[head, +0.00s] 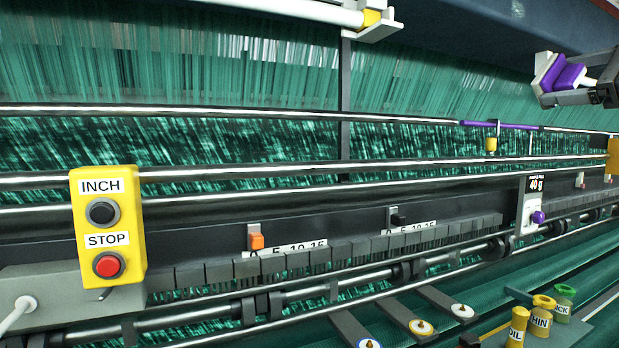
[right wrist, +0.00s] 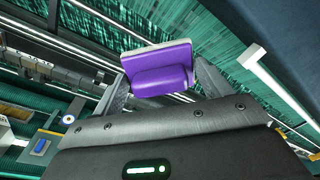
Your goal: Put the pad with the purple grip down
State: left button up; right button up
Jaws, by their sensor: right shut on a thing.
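The pad with the purple grip (head: 568,76) is at the upper right in the head view, a pale plate with a purple block on it. My right gripper (head: 578,95) is shut on it and holds it up in front of the netting, above the steel rails. In the right wrist view the purple grip (right wrist: 160,77) sits between the two fingers of my right gripper (right wrist: 163,88), with the pale plate edge beyond it. The pad appears clear of the machine in both views. My left gripper is not in view.
A yellow INCH/STOP box (head: 108,228) stands at the left. Steel rails (head: 400,170) cross in front of the green netting. Labelled bottles (head: 541,318) stand at the lower right. A white device marked 40 g (head: 529,212) with a purple knob sits on the right.

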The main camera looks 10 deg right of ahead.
jog(key=w+d+f+n+y+b, duration=0.1)
jog(key=d+f, duration=0.1)
jog(key=f, duration=0.7)
jog(key=w+d+f+y+b, duration=0.1)
jog(key=w+d+f, duration=0.1)
jog(key=f, duration=0.7)
jog(key=a+f+n+g+y+b, duration=0.1)
jog(key=a+f+y, duration=0.1)
jog(key=f, duration=1)
jog(key=a+f+n+g+y+b, duration=0.1)
jog(key=a+f+n+b, duration=0.1)
jog(key=f, duration=0.9)
jog(key=s+a+f+n+g+y+b, duration=0.1)
jog(key=a+f+y, duration=0.1)
jog(key=a+f, duration=0.45)
jog(key=s+a+f+n+g+y+b, duration=0.1)
jog(key=s+a+f, duration=0.15)
jog(key=f, duration=0.65)
jog(key=s+a+f+n+g+y+b, duration=0.1)
jog(key=s+a+f+b, duration=0.1)
jog(key=a+f, duration=0.3)
jog(key=s+a+f+n+g+y+b, duration=0.1)
jog(key=a+f, duration=0.5)
jog(key=a, duration=0.6)
jog(key=shift+s+a+f+g+y+b, duration=0.15)
jog(key=shift+s+f+g+y+b, duration=0.3)
jog(key=shift+s+b, duration=0.75)
jog(key=shift+r, duration=0.15)
